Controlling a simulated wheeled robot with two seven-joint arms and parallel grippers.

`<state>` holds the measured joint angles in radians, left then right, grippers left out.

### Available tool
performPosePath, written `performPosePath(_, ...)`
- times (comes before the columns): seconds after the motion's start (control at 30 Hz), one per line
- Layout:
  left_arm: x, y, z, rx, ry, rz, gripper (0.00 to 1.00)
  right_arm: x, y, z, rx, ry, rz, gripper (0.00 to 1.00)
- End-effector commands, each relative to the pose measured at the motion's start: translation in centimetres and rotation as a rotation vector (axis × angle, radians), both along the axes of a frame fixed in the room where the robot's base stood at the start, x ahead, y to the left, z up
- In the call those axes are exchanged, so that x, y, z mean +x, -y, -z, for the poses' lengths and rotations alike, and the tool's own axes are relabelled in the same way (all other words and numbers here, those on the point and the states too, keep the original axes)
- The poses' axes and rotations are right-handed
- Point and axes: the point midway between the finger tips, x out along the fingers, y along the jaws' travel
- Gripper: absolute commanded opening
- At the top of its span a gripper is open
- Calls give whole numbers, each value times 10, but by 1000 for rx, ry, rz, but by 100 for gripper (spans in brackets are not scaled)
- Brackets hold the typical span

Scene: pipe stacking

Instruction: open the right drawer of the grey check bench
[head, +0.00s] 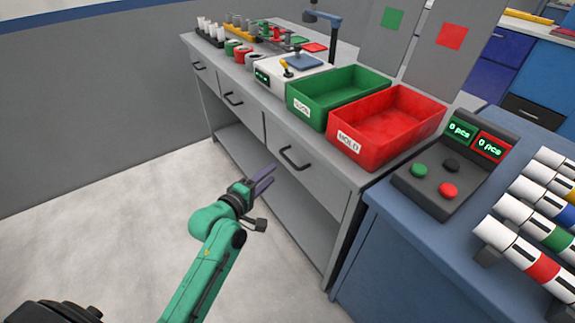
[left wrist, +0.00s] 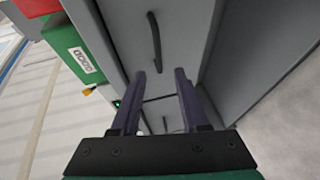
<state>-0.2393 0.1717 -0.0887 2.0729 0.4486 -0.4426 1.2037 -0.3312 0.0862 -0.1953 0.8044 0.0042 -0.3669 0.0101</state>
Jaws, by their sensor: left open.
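The grey check bench (head: 352,172) has three drawers in a row, all looking shut. The right drawer (head: 318,172) has a dark bar handle (head: 295,160), below the green and red bins. My left gripper (head: 268,176) is open and empty, in front of the right drawer and slightly left of and below its handle in the head view. In the left wrist view, the handle (left wrist: 153,42) shows beyond the two purple fingertips (left wrist: 166,76), apart from them. My right gripper is not in view.
On the bench stand a green bin (head: 297,105), a red bin (head: 420,107), a white scale and cups. A blue table (head: 395,215) with a counter box (head: 452,165) and striped pipes adjoins at right. The floor left of my arm is clear.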

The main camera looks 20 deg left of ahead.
Motion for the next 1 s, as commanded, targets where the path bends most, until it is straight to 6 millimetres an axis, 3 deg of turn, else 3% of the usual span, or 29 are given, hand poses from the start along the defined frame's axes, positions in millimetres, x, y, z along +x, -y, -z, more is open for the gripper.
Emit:
performPosePath(0.2, 57, 17, 12, 1, 3, 0, 45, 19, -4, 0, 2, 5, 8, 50)
performPosePath(0.33, 82, 25, 17, 3, 2, 1, 45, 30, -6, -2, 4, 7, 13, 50)
performPosePath(0.47, 93, 28, 18, 3, 2, 0, 45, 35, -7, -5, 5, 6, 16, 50)
performPosePath(0.7, 95, 29, 19, 4, 0, 1, 45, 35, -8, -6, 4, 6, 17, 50)
performPosePath(0.73, 95, 29, 19, 4, 0, 1, 37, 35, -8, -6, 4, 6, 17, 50)
performPosePath(0.83, 94, 29, 19, 4, 0, 0, 0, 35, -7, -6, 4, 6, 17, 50)
performPosePath(1.0, 94, 29, 19, 4, 0, 0, 0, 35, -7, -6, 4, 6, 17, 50)
